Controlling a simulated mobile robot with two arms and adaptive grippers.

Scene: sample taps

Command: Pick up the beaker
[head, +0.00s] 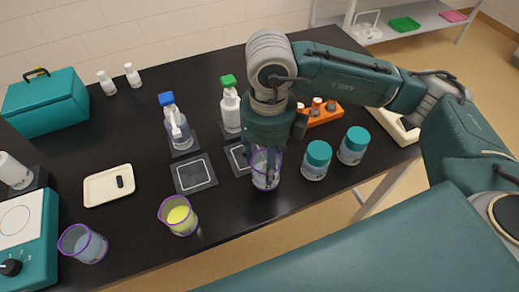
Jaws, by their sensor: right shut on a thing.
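My right gripper (266,152) points down near the front middle of the black bench. It is shut on a clear beaker with purple edging (265,178), whose upper part is partly hidden by the fingers. The beaker looks upright; I cannot tell whether its base touches the bench. A second beaker with yellow liquid (180,218) stands to the left, near the front edge. A third beaker with bluish contents (85,245) stands at the front left. My left gripper is not in view.
Two teal-lidded jars (315,162) (353,147) stand close right of the gripper. Two dispenser bottles (177,127) (230,105) stand behind. A dark square pad (194,174) and cream tray (108,186) lie left. An orange rack (322,115) sits behind the jars.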

